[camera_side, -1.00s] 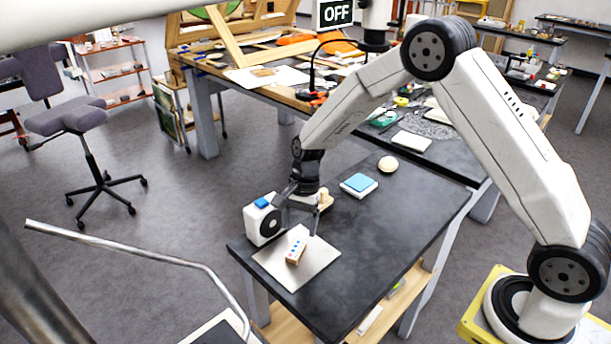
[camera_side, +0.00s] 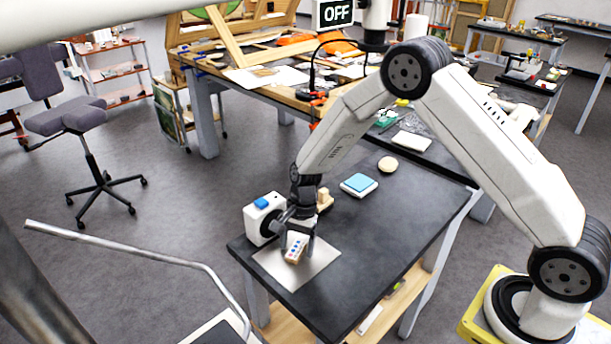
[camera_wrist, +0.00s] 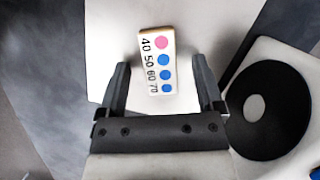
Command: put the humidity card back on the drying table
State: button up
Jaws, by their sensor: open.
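The humidity card (camera_side: 295,247) is a small cream block with a row of pink and blue dots. It rests tilted on a pale square sheet (camera_side: 318,262) on the dark table (camera_side: 390,220). The wrist view shows the card (camera_wrist: 158,62) with the numbers 40, 50, 60 and 70 beside its dots. My gripper (camera_wrist: 166,85) is open, with its fingers on either side of the card's lower part and visible gaps between. In the side view my gripper (camera_side: 298,238) is low over the sheet, partly overlapping the card.
A white device (camera_side: 259,222) with a blue top and black disc stands close beside my gripper; its disc (camera_wrist: 255,108) shows at right in the wrist view. A blue-topped block (camera_side: 359,184), a cream dome (camera_side: 388,164) and a wooden piece (camera_side: 324,199) stand farther back.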

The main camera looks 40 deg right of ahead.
dwell(0.3)
grip_shut()
jog(key=shift+r, duration=0.25)
jog(key=shift+r, duration=0.55)
jog(key=s+d+r, duration=0.1)
jog(key=s+r, duration=1)
jog(key=s, duration=0.3)
jog(key=shift+d+r, duration=0.25)
